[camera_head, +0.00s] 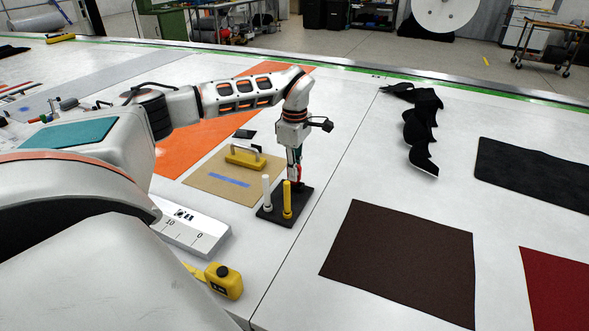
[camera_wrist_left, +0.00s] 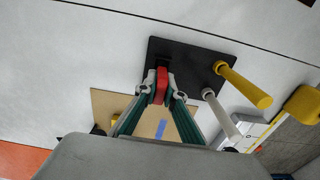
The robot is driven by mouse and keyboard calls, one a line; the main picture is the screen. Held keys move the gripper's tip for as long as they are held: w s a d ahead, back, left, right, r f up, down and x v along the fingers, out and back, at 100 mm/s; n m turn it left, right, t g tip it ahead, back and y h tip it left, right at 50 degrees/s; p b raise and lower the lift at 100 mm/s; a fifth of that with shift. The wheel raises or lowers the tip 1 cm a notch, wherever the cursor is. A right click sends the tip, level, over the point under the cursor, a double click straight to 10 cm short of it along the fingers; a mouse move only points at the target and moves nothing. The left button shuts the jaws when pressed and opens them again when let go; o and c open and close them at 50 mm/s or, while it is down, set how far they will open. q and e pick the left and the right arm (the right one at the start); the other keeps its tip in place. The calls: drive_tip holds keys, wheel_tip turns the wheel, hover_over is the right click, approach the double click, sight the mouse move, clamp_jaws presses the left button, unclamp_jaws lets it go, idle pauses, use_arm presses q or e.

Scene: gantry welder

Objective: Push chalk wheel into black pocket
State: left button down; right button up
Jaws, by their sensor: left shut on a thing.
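A black block (camera_head: 269,217) lies flat on the white table, with a white stick (camera_head: 267,190) and a yellow stick (camera_head: 287,200) standing upright on it. My left gripper (camera_head: 297,181) points down over the block's far part, shut on a red piece, which I take as the chalk wheel. In the left wrist view the red piece (camera_wrist_left: 162,86) sits between the fingertips, at the edge of the black block (camera_wrist_left: 190,58). Its lower end and the pocket are hidden, so I cannot tell how deep it sits. My right gripper is not in view.
A tan board (camera_head: 210,182) with a yellow-handled tool (camera_head: 245,158) lies left of the block. A white ruler-like block (camera_head: 190,232) and a yellow tape measure (camera_head: 224,281) are nearer. A brown sheet (camera_head: 405,262) lies right; the table between is bare.

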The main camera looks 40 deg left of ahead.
use_arm(q)
drive_tip(key=shift+f, duration=0.7)
drive_tip(key=c, duration=2)
unclamp_jaws()
drive_tip(key=shift+c, duration=0.2)
drive_tip(key=shift+r, duration=0.1)
wheel_tip(320, 180, up, 12)
drive_tip(key=shift+f, duration=0.1)
